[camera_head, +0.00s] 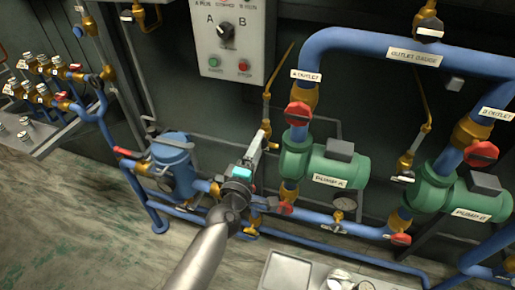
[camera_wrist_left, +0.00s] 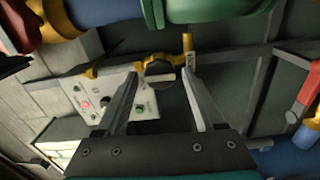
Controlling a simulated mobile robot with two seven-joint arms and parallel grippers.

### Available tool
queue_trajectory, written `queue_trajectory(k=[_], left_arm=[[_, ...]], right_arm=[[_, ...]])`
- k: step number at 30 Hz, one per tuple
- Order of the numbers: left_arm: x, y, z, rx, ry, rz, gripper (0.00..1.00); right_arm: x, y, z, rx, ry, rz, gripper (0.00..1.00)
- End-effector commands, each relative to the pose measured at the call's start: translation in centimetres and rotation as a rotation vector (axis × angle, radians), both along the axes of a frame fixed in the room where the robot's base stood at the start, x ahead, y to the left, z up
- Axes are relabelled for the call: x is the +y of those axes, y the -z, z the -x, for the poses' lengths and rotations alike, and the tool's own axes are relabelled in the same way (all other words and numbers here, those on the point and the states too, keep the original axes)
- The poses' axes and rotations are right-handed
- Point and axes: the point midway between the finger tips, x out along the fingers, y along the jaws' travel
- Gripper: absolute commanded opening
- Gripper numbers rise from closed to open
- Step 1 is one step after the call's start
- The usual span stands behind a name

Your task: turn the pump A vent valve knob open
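Pump A (camera_head: 322,168) is the green pump in the middle of the head view. Its yellow vent pipe (camera_head: 280,72) runs down to a small brass valve (camera_head: 266,124) on its left. My left gripper (camera_head: 256,145) reaches up to this valve from below. In the left wrist view a dark round knob (camera_wrist_left: 158,67) on a brass fitting lies ahead, between the tips of my left gripper (camera_wrist_left: 160,76). The fingers stand apart, one on each side of the knob; I cannot tell whether they touch it. In the head view the gripper largely hides the knob. My right gripper is not in view.
A blue filter canister (camera_head: 172,165) stands left of my arm. Red-handled valves sit on the blue pipes, one at pump A's outlet (camera_head: 298,113). Pump B (camera_head: 450,195) stands to the right. A control panel (camera_head: 228,38) hangs behind. A grey tray (camera_head: 287,272) is at the bottom.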

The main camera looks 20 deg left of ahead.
Motion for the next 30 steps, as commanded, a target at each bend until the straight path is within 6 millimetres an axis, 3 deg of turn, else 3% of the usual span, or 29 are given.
queue_trajectory(k=[9,24,30], left_arm=[[0.0,0.0,0.3,0.001,0.001,-0.005,0.74],[0.1,0.0,6.1,0.002,0.003,-0.007,0.74],[0.2,0.0,7.0,-0.001,0.001,-0.005,0.74]], right_arm=[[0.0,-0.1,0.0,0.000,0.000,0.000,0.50],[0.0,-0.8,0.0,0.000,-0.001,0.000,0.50],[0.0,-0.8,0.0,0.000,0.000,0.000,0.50]])
